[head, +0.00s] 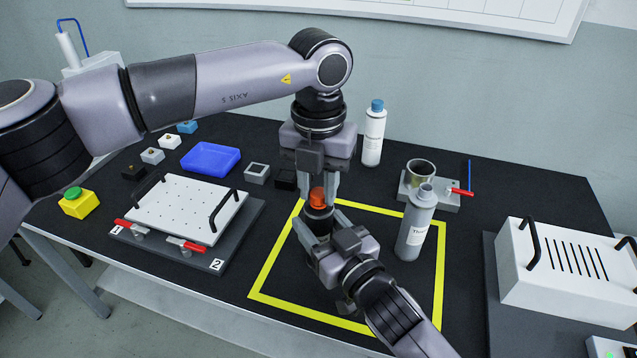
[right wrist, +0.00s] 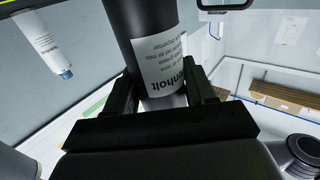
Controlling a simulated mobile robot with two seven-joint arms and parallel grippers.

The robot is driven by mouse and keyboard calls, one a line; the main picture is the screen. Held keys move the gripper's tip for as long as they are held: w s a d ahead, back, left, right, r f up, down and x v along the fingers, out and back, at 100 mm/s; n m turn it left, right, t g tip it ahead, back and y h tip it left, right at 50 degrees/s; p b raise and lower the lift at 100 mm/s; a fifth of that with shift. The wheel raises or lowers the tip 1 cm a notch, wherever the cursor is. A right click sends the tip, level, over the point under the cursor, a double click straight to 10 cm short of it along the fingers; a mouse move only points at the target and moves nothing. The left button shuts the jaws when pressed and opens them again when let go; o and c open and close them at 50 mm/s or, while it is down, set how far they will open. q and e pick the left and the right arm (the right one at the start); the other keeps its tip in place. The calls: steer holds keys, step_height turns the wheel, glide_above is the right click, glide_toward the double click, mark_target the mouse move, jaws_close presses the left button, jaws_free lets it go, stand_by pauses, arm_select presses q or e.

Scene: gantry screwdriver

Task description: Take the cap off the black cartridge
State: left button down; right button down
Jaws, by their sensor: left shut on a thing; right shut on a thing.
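The black cartridge (head: 319,222) stands upright above the yellow-framed area, with an orange cap (head: 317,196) on its top end. My left gripper (head: 318,190) reaches down from above and is shut on the orange cap. My right gripper (head: 322,238) comes in from the front and is shut on the cartridge's body, below the cap. In the right wrist view the cartridge (right wrist: 138,22), with its white printed label, sits between the right gripper's fingers (right wrist: 165,88). The fingers hide part of the cartridge in the head view. The cap cannot be seen in the wrist view.
An open grey bottle (head: 413,232) stands close to the right of my grippers. A blue-capped white bottle (head: 373,137) and a metal cup (head: 420,172) in a holder stand behind. A plate fixture (head: 185,207) and blue tray (head: 210,158) lie left. A white handled box (head: 565,268) is right.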

arm_select(q)
steer(key=n, duration=0.9)
steer(key=shift+n, duration=0.3)
steer(key=n, duration=0.4)
steer(key=shift+n, duration=0.4)
steer(key=n, duration=0.4)
steer(key=shift+r, duration=0.2)
steer(key=shift+r, duration=0.95)
